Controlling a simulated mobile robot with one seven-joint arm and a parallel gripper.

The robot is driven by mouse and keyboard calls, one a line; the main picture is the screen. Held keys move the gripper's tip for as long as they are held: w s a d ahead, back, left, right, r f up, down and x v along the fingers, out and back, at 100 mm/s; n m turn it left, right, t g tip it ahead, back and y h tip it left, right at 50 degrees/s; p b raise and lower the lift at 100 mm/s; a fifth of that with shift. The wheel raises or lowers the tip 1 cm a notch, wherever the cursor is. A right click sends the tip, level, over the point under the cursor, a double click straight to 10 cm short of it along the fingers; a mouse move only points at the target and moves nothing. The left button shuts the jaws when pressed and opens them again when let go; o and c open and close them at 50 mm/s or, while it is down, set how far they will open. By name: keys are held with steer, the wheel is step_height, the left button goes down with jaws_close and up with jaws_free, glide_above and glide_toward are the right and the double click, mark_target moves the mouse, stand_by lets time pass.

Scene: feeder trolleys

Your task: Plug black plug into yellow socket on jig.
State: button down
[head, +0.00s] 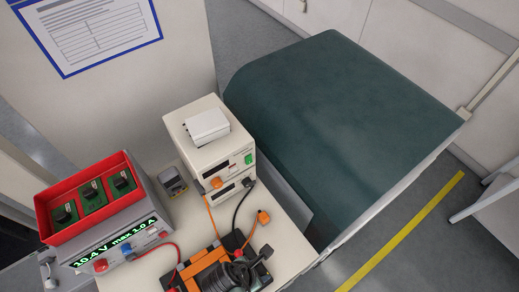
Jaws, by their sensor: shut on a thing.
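My dark gripper (243,262) shows at the bottom edge, above the jig. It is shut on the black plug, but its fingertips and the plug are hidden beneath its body. The black lead (236,212) runs from the power supply down behind the gripper. The jig (205,264), with orange blocks on a black base, lies on the bench, partly covered by the gripper. I cannot make out the yellow socket; whether the plug touches the jig is hidden.
Stacked cream power supplies (213,150) stand behind the jig. An orange plug (263,217) and orange leads lie close to the gripper. A red tray (92,200) on a grey supply and a small meter (172,181) are left. A dark green cover (335,125) fills the right.

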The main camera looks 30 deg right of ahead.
mark_target(261, 272)
steer(key=shift+d+f+b, duration=0.15)
steer(key=shift+f+b, duration=0.55)
steer(key=shift+f, duration=0.55)
steer(key=shift+d+f+b, duration=0.15)
steer(key=shift+f+b, duration=0.5)
steer(key=shift+f, duration=0.55)
steer(key=shift+r+p, duration=0.1)
steer(key=shift+p, duration=0.6)
steer(key=shift+f+b, duration=0.5)
steer(key=shift+f, duration=0.2)
stand_by(0.4)
steer(key=shift+c, duration=1.8)
jaws_free()
steer(key=shift+r, duration=0.1)
steer(key=b+v, duration=0.1)
steer(key=v, duration=1.2)
